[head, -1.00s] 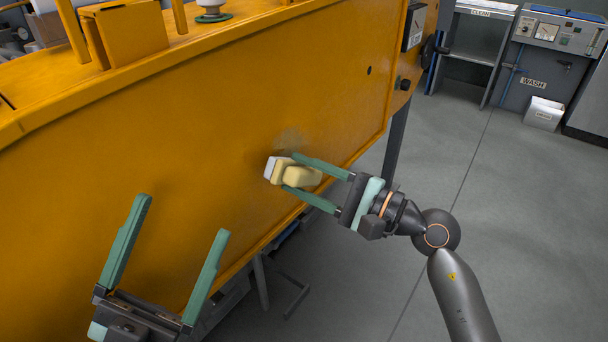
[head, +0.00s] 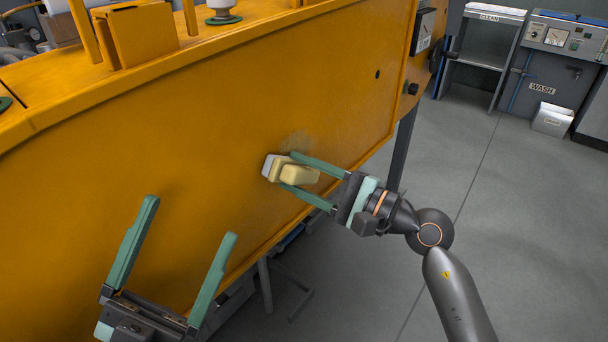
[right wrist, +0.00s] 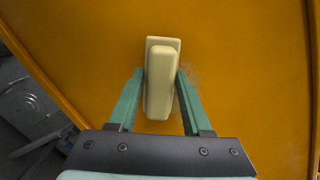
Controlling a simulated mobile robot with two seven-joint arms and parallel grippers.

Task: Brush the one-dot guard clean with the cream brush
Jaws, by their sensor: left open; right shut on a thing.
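The cream brush (head: 300,174) is in my right gripper (head: 293,171), which is shut on it; its pale bristle side faces the orange panel (head: 200,140) and appears to touch it. In the right wrist view the brush (right wrist: 161,82) stands lengthwise between the green fingers of my right gripper (right wrist: 161,88). A greyish dusty smudge (head: 297,140) shows on the panel just above the brush, and faintly right of it in the right wrist view (right wrist: 193,85). No dot mark is legible on the panel. My left gripper (head: 191,217) is open and empty in front of the panel's lower left.
Posts and a box-shaped orange part (head: 136,35) stand on top of the machine. The grey floor at right is clear.

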